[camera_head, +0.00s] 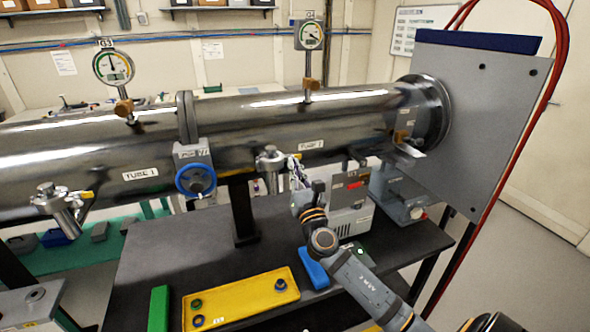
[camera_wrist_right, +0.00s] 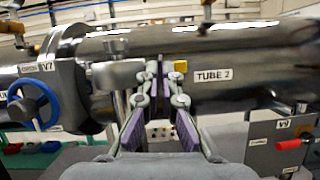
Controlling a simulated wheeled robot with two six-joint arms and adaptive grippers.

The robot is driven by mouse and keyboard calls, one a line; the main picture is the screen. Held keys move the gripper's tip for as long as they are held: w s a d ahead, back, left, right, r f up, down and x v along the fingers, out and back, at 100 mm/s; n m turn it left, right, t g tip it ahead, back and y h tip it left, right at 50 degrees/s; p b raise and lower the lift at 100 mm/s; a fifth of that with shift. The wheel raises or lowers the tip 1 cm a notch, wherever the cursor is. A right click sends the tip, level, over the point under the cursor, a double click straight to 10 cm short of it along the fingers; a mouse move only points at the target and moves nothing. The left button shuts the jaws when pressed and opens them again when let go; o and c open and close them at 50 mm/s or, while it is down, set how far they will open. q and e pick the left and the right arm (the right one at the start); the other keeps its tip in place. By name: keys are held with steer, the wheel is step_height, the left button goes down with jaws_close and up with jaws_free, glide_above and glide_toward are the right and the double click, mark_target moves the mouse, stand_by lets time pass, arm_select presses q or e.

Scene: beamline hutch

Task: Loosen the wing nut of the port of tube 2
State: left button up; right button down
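Tube 2 (camera_head: 350,118) is a shiny steel pipe with a "TUBE 2" label, running across the head view. Its port (camera_head: 270,160) hangs from the underside, left of the label, as a short metal stub with a clamp. The port also shows in the wrist view (camera_wrist_right: 118,75), left of my fingers. A yellow wing nut (camera_wrist_right: 181,66) shows just beyond my right fingertip. My right gripper (camera_head: 297,172) is beside the port, its fingers apart with a gap between them in the wrist view (camera_wrist_right: 160,100). Contact with the nut cannot be told. My left gripper is not in view.
A blue handwheel valve (camera_head: 196,178) is left of the port. A grey pump box (camera_head: 350,205) stands behind my right arm. A yellow tray (camera_head: 240,300) with rings, a blue block (camera_head: 311,272) and a green block (camera_head: 159,308) lie on the dark table (camera_head: 185,250).

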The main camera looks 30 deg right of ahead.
steer(key=shift+r, duration=0.15)
stand_by(0.3)
steer(key=c, duration=1.7)
jaws_free()
steer(key=shift+c, duration=0.2)
steer(key=shift+o, duration=0.9)
steer(key=shift+w, duration=0.1)
steer(key=v, duration=0.8)
